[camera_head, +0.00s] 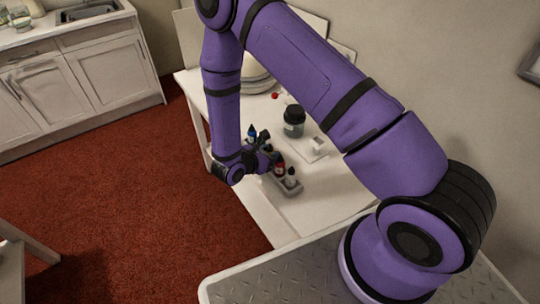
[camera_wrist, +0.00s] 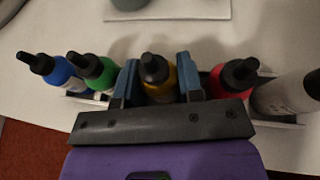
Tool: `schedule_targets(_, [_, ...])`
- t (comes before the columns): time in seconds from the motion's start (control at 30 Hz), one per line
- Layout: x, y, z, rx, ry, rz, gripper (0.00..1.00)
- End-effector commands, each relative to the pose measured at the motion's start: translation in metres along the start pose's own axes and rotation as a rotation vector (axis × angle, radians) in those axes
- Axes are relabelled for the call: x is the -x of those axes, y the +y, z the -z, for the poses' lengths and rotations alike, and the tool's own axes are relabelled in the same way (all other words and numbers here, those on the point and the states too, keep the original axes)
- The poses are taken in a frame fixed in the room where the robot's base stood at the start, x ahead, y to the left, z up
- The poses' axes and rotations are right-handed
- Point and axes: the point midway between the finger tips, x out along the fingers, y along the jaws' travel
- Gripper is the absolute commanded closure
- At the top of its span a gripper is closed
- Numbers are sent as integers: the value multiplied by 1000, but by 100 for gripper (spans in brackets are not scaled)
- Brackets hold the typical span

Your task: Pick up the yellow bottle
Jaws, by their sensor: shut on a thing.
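The yellow bottle (camera_wrist: 159,82) has a black dropper cap and stands upright in the middle of a row of bottles in the wrist view. My gripper (camera_wrist: 158,84) has one blue-grey finger on each side of it and is shut on it. In the head view my gripper (camera_head: 262,156) is over the grey bottle rack (camera_head: 288,191), and the arm hides the yellow bottle there. The bottle's lower part is hidden behind my gripper's body in the wrist view.
A green bottle (camera_wrist: 97,72) and a blue bottle (camera_wrist: 56,71) stand to the left. A red bottle (camera_wrist: 232,80) and a grey-white bottle (camera_wrist: 288,94) stand close on the right. A dark jar (camera_head: 294,121) stands farther back on the white table (camera_head: 335,190).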

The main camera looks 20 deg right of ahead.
Motion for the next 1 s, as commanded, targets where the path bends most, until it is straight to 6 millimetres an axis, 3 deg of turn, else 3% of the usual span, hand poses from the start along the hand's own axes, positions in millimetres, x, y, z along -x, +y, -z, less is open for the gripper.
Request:
schedule_targets(0.33, [5,1,-12,-2,-1,-1,76])
schedule_targets(1.0, [35,1,-85,-1,-1,0,76])
